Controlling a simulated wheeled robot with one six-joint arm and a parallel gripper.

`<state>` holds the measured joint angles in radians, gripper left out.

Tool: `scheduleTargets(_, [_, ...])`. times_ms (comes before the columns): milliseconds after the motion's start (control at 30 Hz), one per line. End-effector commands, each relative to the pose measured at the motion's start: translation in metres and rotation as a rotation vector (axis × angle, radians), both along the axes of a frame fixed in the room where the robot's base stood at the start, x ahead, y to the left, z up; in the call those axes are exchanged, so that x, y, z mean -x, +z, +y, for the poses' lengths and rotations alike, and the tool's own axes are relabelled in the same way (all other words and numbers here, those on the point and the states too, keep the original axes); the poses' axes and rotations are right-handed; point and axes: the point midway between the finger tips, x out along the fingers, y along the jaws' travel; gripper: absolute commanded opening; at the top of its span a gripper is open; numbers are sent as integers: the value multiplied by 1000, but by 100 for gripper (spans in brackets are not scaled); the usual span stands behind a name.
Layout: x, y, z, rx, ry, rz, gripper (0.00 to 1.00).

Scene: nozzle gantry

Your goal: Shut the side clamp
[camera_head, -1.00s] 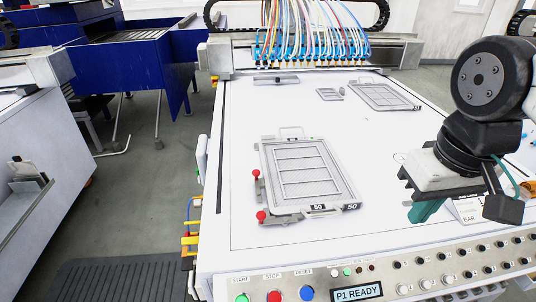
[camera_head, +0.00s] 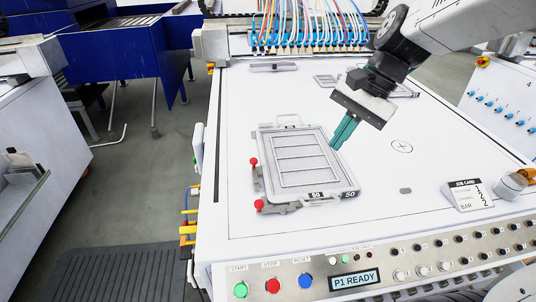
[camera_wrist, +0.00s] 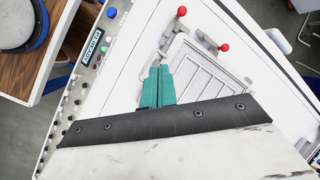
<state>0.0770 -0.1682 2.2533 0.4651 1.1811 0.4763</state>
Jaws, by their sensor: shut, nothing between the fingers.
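A grey tray-like fixture (camera_head: 299,163) lies on the white table, marked 50 at its front edge. The side clamp (camera_head: 255,178) stands at its left edge with a red knob up; it also shows in the wrist view (camera_wrist: 225,47). A second red-knobbed clamp (camera_head: 276,208) is at the front left corner, and its knob shows in the wrist view (camera_wrist: 182,11). My gripper (camera_head: 335,147) has its teal fingers together and empty, above the fixture's right side, apart from both clamps. In the wrist view the fingers (camera_wrist: 160,68) cover part of the fixture.
A gantry with blue nozzles (camera_head: 305,36) and many coloured tubes spans the back. A job card (camera_head: 466,195) and a control panel (camera_head: 356,281) reading P1 READY are at the front. A second fixture lies behind my arm. The table right of the fixture is mostly clear.

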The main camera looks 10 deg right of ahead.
Motion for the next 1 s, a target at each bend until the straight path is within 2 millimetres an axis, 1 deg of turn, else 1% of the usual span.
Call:
scheduleTargets(33, [-23, -10, 3, -40, -79, 54, 0])
scheduleTargets(200, [-92, -43, 10, -173, -356, 217, 0])
scheduleTargets(300, [-124, -64, 12, -233, -490, 303, 0])
scheduleTargets(400, [-147, -80, 12, -275, -588, 367, 0])
scheduleTargets(500, [-161, -91, 12, -301, -649, 407, 0])
scheduleTargets(600, [-167, -95, 12, -313, -677, 425, 0])
scheduleTargets(1000, [-168, -98, 14, -315, -681, 428, 0])
